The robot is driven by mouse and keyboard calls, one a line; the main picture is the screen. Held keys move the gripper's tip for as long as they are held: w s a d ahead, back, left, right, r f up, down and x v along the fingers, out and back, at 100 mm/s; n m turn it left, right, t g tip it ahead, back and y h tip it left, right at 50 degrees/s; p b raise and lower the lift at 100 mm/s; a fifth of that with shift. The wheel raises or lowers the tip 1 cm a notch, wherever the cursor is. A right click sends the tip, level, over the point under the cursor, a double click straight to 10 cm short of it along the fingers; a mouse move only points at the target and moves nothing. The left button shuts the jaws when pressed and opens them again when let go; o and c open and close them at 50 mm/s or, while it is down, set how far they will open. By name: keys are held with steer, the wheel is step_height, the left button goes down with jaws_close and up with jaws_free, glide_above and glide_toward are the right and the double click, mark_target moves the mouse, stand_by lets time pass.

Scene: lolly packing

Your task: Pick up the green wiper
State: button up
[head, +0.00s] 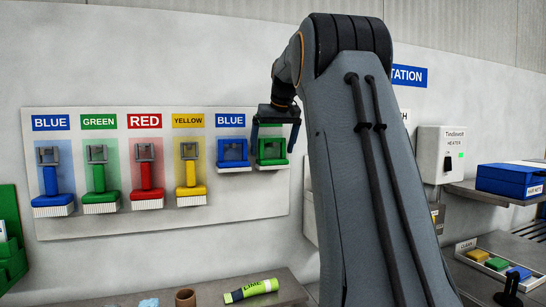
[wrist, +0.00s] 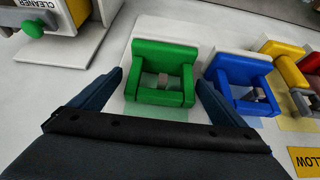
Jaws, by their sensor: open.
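The green wiper (head: 272,161) hangs at the right end of the wall board, right of a blue wiper (head: 234,165). My gripper (head: 275,136) is open and empty at the green wiper, its fingers overlapping the wiper's upper part in the head view. In the wrist view the green wiper (wrist: 161,50) is between the two open fingertips of my gripper (wrist: 160,80), one on each side, with no clear contact. The right fingertip lies between the green wiper and the blue wiper (wrist: 238,85). How deep the fingers reach is unclear.
The wall board (head: 150,222) also holds blue, green, red and yellow brushes to the left. A cleaner dispenser (wrist: 58,25) is close by in the wrist view. Below is a shelf with a lime-green tube (head: 251,291) and a brown cup (head: 186,298).

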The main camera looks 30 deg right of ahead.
mark_target(272, 135)
steer(key=shift+f, duration=0.1)
steer(key=c, duration=1.2)
steer(key=shift+r, duration=0.2)
steer(key=shift+w+r+b, duration=0.1)
steer(key=shift+r+b, duration=0.85)
steer(key=shift+r, duration=0.6)
steer(key=s+a+b, duration=0.1)
steer(key=s+b, duration=0.2)
steer(key=s, duration=0.2)
steer(key=s+a+b, duration=0.2)
steer(key=s+b, duration=0.1)
steer(key=s, duration=0.3)
steer(key=s+a+b, duration=0.1)
steer(key=s+b, duration=0.2)
steer(key=s, duration=0.3)
steer(key=shift+s+a, duration=0.25)
steer(key=shift+a, duration=0.05)
